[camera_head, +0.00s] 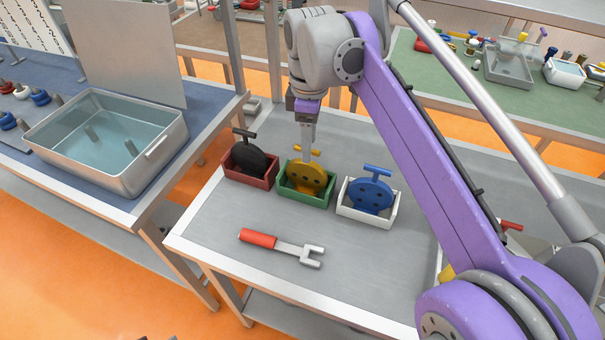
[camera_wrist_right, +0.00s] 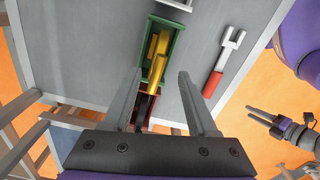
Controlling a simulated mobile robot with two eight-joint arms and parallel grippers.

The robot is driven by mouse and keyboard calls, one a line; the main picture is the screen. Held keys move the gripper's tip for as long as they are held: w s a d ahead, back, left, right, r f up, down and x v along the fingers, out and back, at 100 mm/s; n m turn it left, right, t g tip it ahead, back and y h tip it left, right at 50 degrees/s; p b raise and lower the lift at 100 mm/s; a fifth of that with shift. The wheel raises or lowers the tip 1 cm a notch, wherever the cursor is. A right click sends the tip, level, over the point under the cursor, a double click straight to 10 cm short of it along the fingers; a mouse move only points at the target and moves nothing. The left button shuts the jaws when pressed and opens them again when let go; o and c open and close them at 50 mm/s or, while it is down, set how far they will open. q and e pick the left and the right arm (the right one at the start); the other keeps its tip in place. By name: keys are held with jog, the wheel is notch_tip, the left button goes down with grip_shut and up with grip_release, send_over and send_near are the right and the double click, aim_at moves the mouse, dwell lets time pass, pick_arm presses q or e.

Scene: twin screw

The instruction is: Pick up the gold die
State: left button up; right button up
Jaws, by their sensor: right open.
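The gold die (camera_head: 305,178) is a yellow disc with dark holes and a T-shaped handle, standing upright in a green box (camera_head: 305,197). My right gripper (camera_head: 309,138) is above it, fingers pointing down, open and empty. In the right wrist view, the gold die (camera_wrist_right: 157,56) shows beyond and between the spread fingertips (camera_wrist_right: 161,73), apart from them. The lower part of the die is hidden by the box. My left gripper (camera_wrist_right: 266,119) shows at the right of the right wrist view, with its two fingers apart and nothing between them.
A black die (camera_head: 248,157) in a red box (camera_head: 250,178) stands left of the green box. A blue die (camera_head: 371,193) in a white box (camera_head: 368,215) stands right. A red-handled fork tool (camera_head: 280,245) lies in front on the grey table. A water-filled basin (camera_head: 105,140) is on the left table.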

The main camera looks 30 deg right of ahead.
aim_at(307, 172)
jog(key=f, duration=0.6)
jog(key=shift+w+f+b, duration=0.3)
jog(key=shift+f+b, duration=0.1)
grip_shut()
dwell(1.1)
